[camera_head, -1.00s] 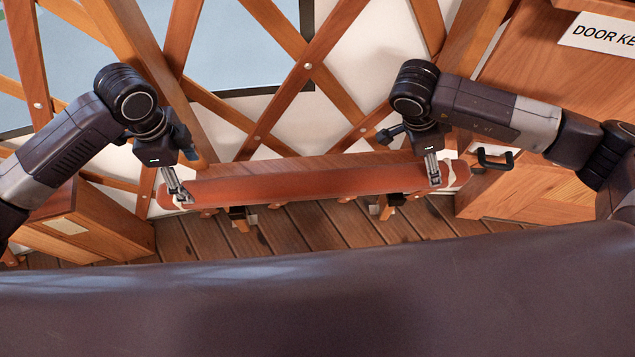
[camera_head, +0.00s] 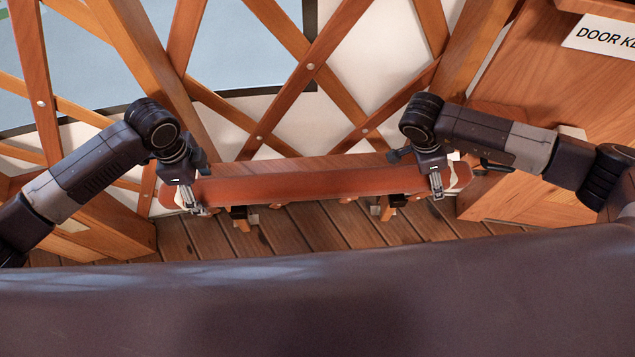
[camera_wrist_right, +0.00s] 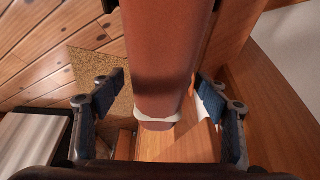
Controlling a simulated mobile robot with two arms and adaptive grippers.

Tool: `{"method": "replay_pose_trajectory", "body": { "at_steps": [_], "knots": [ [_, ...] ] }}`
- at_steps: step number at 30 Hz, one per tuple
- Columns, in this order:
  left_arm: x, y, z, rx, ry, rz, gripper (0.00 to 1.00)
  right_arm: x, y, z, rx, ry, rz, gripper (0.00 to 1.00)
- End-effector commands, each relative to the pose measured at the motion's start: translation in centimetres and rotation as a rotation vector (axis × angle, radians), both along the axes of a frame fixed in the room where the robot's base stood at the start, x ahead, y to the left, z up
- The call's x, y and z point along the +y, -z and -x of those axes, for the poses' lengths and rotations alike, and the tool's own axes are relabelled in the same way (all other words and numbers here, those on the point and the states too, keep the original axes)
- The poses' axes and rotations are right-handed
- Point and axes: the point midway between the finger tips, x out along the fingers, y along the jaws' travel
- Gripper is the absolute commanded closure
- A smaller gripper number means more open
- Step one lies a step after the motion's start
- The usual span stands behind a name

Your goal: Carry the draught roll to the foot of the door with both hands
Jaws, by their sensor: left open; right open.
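The draught roll (camera_head: 310,185) is a long reddish-brown roll with pale ties near its ends. It lies lengthwise on a low wooden bench (camera_head: 300,164) against the lattice wall. My left gripper (camera_head: 196,209) is open at the roll's left end, which it partly hides. My right gripper (camera_head: 437,190) is open at the roll's right end. In the right wrist view the roll (camera_wrist_right: 166,60) runs between the two spread fingers of my right gripper (camera_wrist_right: 160,98), with a gap on each side. Its white tie (camera_wrist_right: 155,118) shows near the end. The foot of the door is not clearly identifiable.
A wooden cabinet (camera_head: 515,195) with a dark handle stands close on the right, and a label starting "DOOR" (camera_head: 605,38) is above it. A wooden box (camera_head: 115,228) stands at the left. Plank floor (camera_head: 330,228) is clear in front of the bench.

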Motion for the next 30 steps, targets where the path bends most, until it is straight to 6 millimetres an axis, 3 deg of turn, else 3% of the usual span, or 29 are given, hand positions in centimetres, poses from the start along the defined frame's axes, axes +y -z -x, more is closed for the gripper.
{"method": "replay_pose_trajectory", "body": {
  "at_steps": [2, 21, 30],
  "knots": [
    [-0.02, 0.0, 0.01, 0.0, 0.0, 0.0, 0.32, 0.01, -0.01, 0.0, 0.0, 0.0, 0.0, 0.32],
    [-0.04, -0.05, -0.01, 0.0, 0.0, 0.001, 1.0, 0.02, -0.05, -0.01, 0.0, 0.0, 0.0, 1.0],
    [-0.06, -0.19, -0.1, -0.003, 0.0, 0.002, 1.0, 0.01, -0.18, -0.1, -0.002, 0.0, 0.0, 1.0]
  ]
}}
